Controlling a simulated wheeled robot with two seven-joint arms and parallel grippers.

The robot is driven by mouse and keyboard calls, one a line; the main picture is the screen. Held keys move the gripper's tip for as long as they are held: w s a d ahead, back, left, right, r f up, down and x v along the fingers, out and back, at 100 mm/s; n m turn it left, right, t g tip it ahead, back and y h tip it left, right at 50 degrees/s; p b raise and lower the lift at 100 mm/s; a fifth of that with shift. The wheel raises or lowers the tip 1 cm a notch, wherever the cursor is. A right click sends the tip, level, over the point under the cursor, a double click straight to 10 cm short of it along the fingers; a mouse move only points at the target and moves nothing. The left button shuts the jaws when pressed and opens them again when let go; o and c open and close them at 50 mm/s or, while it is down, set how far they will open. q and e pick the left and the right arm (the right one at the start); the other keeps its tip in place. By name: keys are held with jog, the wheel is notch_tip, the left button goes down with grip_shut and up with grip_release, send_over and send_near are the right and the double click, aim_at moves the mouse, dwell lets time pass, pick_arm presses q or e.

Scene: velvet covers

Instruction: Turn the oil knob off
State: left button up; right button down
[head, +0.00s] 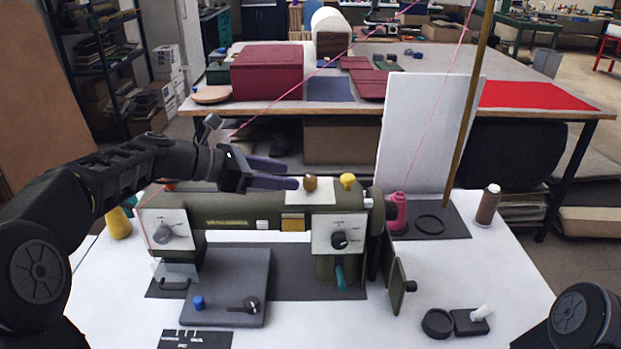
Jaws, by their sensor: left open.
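The olive-green machine (255,209) stands on the white table and carries several knobs. A brown-gold knob (310,184) and a yellow knob (348,181) sit on its top right. A black knob (340,240) is on the right white front plate and a grey dial (163,233) on the left one. The labels are too small to read, so I cannot tell which is the oil knob. My left gripper (291,174) is open above the machine's top, its purple fingers pointing right, with the lower fingertip close to the brown-gold knob. Contact cannot be told. My right gripper is out of view.
A brown thread spool (488,204) and small black parts (470,321) stand at right. A white board (428,135) and a wooden pole (469,110) rise behind the machine. A yellow spool (118,223) stands at left. The front right tabletop is mostly clear.

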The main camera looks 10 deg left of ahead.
aim_at(306, 179)
pick_arm(q)
jog(key=x, duration=0.7)
jog(key=shift+w+d, duration=0.1)
grip_shut()
dwell(0.4)
